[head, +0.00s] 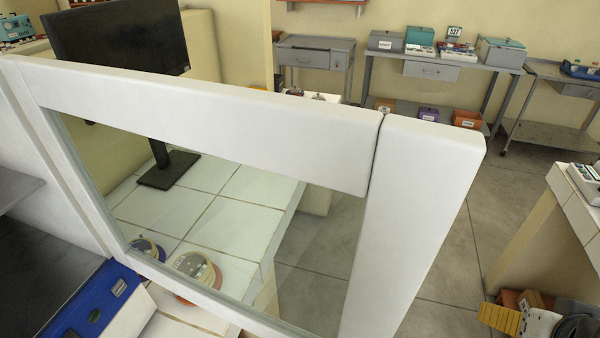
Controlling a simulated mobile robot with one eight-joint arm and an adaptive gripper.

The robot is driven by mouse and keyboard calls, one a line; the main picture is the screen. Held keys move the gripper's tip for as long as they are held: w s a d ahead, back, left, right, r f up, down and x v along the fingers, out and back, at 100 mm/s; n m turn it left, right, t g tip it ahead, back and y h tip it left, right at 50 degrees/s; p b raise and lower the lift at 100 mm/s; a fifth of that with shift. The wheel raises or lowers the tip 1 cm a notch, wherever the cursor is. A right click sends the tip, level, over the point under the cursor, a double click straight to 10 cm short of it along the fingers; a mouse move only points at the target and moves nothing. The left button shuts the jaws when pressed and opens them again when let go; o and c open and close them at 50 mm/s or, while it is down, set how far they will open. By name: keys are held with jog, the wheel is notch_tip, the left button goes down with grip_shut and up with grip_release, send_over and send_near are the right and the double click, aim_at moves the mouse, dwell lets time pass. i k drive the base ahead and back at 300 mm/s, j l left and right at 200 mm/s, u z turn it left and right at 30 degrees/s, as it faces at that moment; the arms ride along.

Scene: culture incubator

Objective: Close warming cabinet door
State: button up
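The warming cabinet door (200,103) fills the middle of the head view. It has a thick white frame around a clear glass pane and stands open, swung out into the room. Its outer upright (415,220) is at the right, and its other upright meets the cabinet side at the left. Part of the cabinet (78,312) shows at the lower left, with a blue front panel, a dark top surface and a grey shelf above. The door's lower edge is mostly cut off. My gripper is not in view.
Behind the glass is a white tiled counter (215,215) with a black monitor (118,35) and small round items. Grey tables (445,70) with boxes stand along the back wall. Another tiled counter (575,195) is at the right. Grey floor (450,260) lies open between.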

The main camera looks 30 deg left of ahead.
aim_at(415, 175)
jog(key=i+l+u, duration=0.1)
jog(key=i+u, duration=0.2)
jog(key=u, duration=0.15)
jog(key=i+l+u, duration=0.15)
jog(key=u, duration=0.35)
jog(key=i+l+u, duration=0.3)
jog(key=u, duration=0.15)
jog(key=i+l+u, duration=0.1)
jog(key=u, duration=0.4)
jog(key=i+l+u, duration=0.1)
jog(key=u, duration=0.35)
jog(key=l+u, duration=0.3)
jog(key=u, duration=0.2)
jog(key=i+l+u, duration=0.1)
jog(key=l+u, duration=0.15)
jog(key=u, duration=0.25)
jog(key=l+u, duration=0.2)
jog(key=u, duration=0.25)
jog(key=l+u, duration=0.2)
jog(key=u, duration=0.3)
jog(key=k, duration=0.05)
